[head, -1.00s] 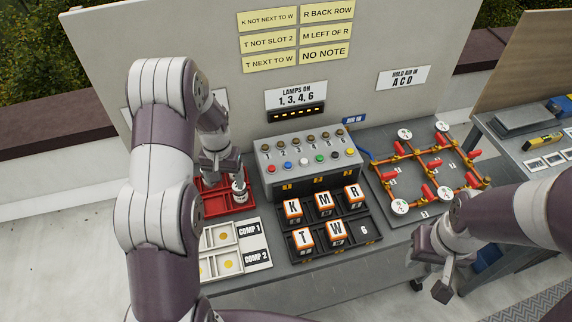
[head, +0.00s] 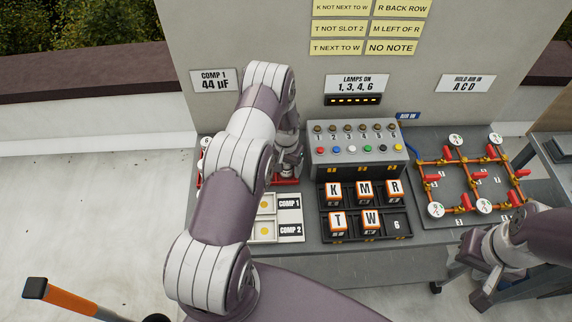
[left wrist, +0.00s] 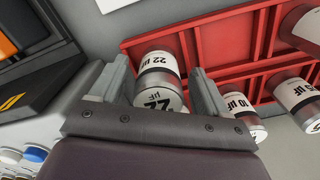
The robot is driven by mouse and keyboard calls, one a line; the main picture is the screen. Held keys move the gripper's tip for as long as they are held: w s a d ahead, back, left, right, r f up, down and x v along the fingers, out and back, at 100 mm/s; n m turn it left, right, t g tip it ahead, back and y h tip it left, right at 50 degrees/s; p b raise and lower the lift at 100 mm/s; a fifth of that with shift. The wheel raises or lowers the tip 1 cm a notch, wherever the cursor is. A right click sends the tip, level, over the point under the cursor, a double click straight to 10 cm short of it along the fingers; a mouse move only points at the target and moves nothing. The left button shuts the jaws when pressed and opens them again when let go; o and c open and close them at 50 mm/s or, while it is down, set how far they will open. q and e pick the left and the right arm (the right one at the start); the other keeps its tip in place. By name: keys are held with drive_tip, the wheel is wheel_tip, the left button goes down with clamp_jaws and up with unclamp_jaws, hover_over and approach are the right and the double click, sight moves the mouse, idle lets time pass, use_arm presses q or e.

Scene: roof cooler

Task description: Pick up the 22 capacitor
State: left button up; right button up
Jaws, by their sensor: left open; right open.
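The 22 µF capacitor (left wrist: 160,75), a silver can with a white label, shows in the left wrist view. It stands in a compartment of the red tray (left wrist: 228,50). My left gripper (left wrist: 160,85) is open, with one finger on each side of this capacitor. I cannot tell whether the fingers touch it. In the head view my left arm hides most of the red tray (head: 285,181), and the left gripper (head: 288,165) is partly hidden over it. My right gripper (head: 465,290) is open and empty at the lower right, near the bench's front edge.
In the left wrist view, a 10 µF capacitor (left wrist: 243,115) and other capacitors stand in the tray right of the gripper. In the head view, the white COMP tray (head: 290,218), black block rack (head: 342,222) and lamp box (head: 355,150) lie close to my left arm.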

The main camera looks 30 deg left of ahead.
use_arm(q)
drive_tip(key=shift+w+f, duration=0.1)
drive_tip(key=shift+w, duration=0.05)
drive_tip(key=c, duration=1.2)
